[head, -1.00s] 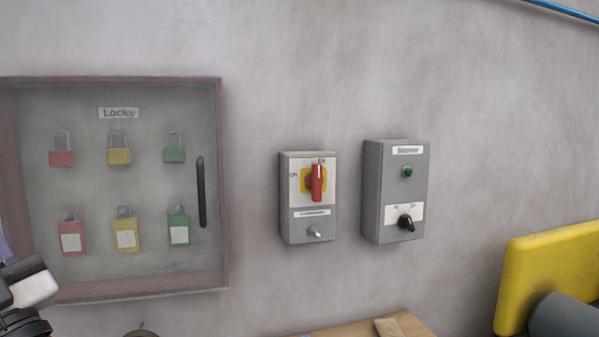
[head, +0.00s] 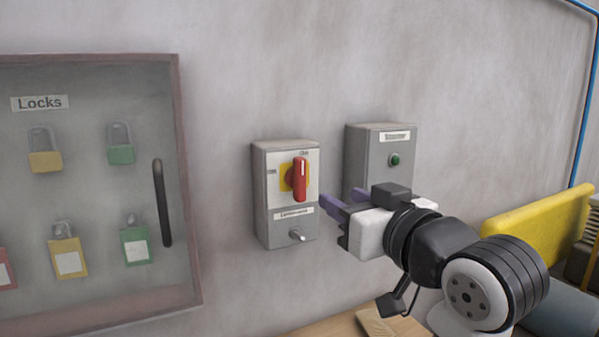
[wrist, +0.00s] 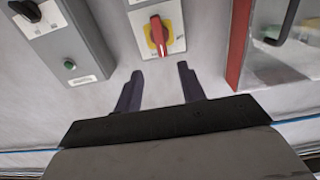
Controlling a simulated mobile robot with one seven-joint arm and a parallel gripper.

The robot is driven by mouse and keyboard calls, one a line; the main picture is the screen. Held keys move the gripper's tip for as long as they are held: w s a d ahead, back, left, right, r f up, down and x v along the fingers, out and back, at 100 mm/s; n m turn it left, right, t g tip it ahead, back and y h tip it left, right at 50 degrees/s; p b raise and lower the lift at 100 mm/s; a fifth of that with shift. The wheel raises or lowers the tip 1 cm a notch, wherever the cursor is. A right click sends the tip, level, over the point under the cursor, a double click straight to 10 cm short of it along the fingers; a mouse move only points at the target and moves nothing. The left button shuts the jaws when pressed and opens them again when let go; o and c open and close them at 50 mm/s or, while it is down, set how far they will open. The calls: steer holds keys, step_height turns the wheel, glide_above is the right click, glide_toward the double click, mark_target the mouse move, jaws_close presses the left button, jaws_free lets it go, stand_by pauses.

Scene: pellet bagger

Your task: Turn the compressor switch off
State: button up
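The compressor switch box (head: 287,228) is a grey wall box with a red rotary handle (head: 300,178) on a yellow plate. The handle stands upright in the head view, toward the upper marking. A small silver knob (head: 297,235) sits below its label. My gripper (head: 332,203) is just right of the box in the head view, with its purple fingers pointing at the wall. In the wrist view, the red handle (wrist: 158,35) lies ahead of the fingers, and the gap between the fingertips (wrist: 160,72) is open and empty. Nothing is touching the handle.
A second grey box (head: 370,150) with a green button (head: 394,160) is to the right, its lower part hidden by my arm. A lock cabinet (head: 188,200) with a black handle (head: 162,203) is on the left. A yellow panel (head: 530,222) stands at far right.

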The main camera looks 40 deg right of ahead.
mark_target(303, 177)
steer(key=p+x, duration=0.4)
steer(key=x, duration=0.9)
steer(key=shift+w+p, duration=0.3)
steer(key=shift+p, duration=0.05)
steer(key=shift+c, duration=0.3)
steer(key=c, duration=0.6)
steer(key=shift+o, duration=0.2)
